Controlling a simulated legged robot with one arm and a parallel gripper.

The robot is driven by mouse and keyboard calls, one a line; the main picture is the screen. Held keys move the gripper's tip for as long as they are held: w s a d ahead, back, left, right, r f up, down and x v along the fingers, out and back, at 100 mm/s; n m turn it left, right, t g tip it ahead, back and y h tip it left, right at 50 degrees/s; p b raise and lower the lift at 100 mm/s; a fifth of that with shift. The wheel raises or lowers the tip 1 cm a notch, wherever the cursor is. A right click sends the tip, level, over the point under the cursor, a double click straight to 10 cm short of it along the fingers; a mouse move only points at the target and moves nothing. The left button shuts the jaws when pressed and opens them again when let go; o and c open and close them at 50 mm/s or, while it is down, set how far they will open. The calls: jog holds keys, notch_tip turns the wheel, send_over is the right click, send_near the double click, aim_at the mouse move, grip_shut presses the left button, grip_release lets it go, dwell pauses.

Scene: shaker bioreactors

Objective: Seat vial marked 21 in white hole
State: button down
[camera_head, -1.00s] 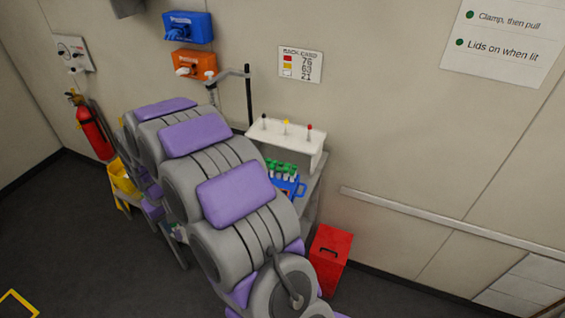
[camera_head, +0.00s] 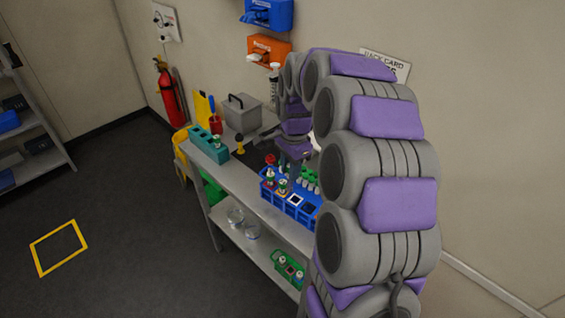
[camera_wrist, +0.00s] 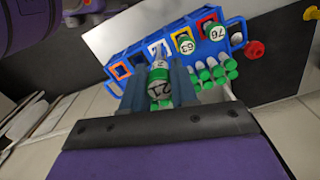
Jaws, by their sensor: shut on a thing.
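My gripper (camera_wrist: 160,90) is shut on a vial with a green band, marked 21 (camera_wrist: 163,93), in the wrist view. The blue rack (camera_wrist: 128,48) lies beyond the fingertips, with colour-framed holes in a row. The white hole (camera_wrist: 153,47) looks empty and lies just past the vial's far end; whether the vial touches the rack I cannot tell. Vial 63 (camera_wrist: 186,46) stands in the yellow-framed hole and vial 76 (camera_wrist: 215,32) in the red one. In the head view the rack (camera_head: 290,207) is on the bench below my gripper (camera_head: 296,158), whose fingertips are unclear.
Several green-capped tubes (camera_wrist: 208,73) stand beside the row of holes. The bench (camera_head: 235,187) also holds a teal rack (camera_head: 208,145), a yellow-topped item (camera_head: 240,145) and a grey box (camera_head: 241,113). A green rack (camera_head: 290,270) sits on the lower shelf. My arm hides the bench's right side.

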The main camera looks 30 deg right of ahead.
aim_at(290, 191)
jog(key=f, duration=0.1)
jog(key=f+b, duration=0.1)
jog(key=f, duration=0.1)
jog(key=shift+d+f+b, duration=0.25)
jog(key=shift+f+b, duration=0.1)
jog(key=shift+b, duration=0.05)
jog(key=shift+f, duration=0.35)
jog(key=shift+d+p, duration=0.45)
jog(key=shift+d, duration=0.9)
dwell(1.1)
